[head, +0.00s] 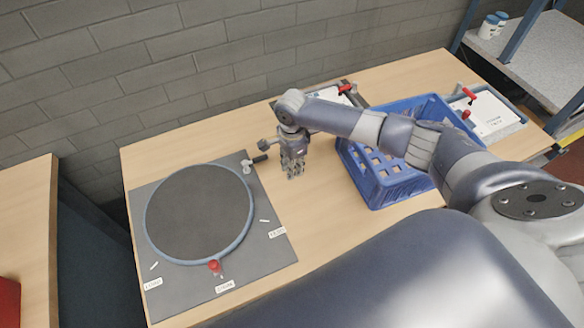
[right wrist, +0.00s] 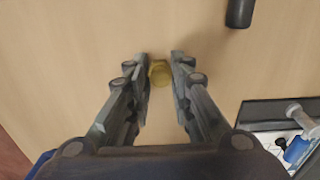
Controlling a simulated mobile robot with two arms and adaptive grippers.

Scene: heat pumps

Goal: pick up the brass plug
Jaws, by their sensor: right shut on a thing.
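The brass plug (right wrist: 160,73) shows in the right wrist view as a small yellow, rounded piece between the two fingertips. My right gripper (head: 292,174) is shut on it, with the fingers pointing down at the wooden table between the grey mat and the blue crate. It also shows in the right wrist view (right wrist: 160,66). In the head view the fingers hide the plug. I cannot tell whether the plug touches the table. My left gripper is not in view.
A blue crate (head: 385,187) stands just right of the gripper. Left is a grey mat (head: 270,262) with a round dark disc (head: 200,213), a red-capped piece (head: 214,266) and a black-handled fitting (head: 260,159) close to the gripper. Bare table (head: 310,220) lies in front.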

